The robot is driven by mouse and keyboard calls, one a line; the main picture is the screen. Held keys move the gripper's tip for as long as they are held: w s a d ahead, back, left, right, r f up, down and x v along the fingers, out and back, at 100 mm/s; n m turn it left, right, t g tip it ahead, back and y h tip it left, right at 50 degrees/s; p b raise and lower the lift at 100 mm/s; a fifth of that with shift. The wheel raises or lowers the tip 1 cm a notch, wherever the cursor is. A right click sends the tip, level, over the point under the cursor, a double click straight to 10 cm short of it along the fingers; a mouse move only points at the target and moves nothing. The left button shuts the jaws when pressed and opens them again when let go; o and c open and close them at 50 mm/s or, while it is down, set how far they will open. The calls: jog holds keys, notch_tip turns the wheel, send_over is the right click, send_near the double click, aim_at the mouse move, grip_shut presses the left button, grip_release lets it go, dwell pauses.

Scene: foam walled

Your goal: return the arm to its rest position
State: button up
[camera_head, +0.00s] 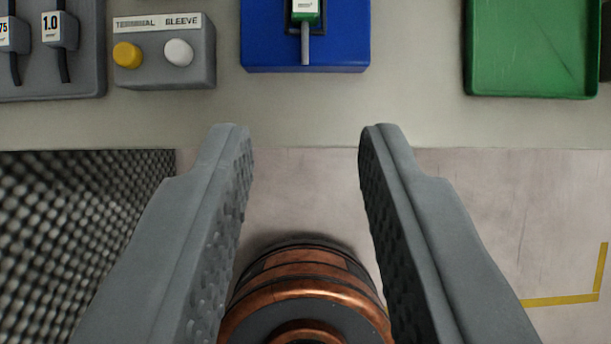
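My gripper (304,140) is open, with its two grey fingers wide apart. Nothing is between the fingertips, and they do not touch anything that I can see. A copper and dark ringed round thing (306,300) shows low between the fingers; I cannot tell whether it is mine. The rest of my arm is out of view.
A blue block (262,45) holds a green and white tool. A green tray (530,50) is at right. A grey box (207,72) has yellow and white buttons. A grey holder (88,75) carries labelled pieces. Dark bumpy foam (70,230) fills the lower left.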

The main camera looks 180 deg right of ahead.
jog(key=shift+s+r, duration=0.1)
dwell(0.4)
jog(key=s+r+t, duration=0.2)
jog(key=s+t, duration=0.3)
jog(key=s, duration=1)
jog(key=s+r+t, duration=0.2)
jog(key=s+t, duration=0.3)
jog(key=s, duration=1)
jog(key=shift+t, duration=0.4)
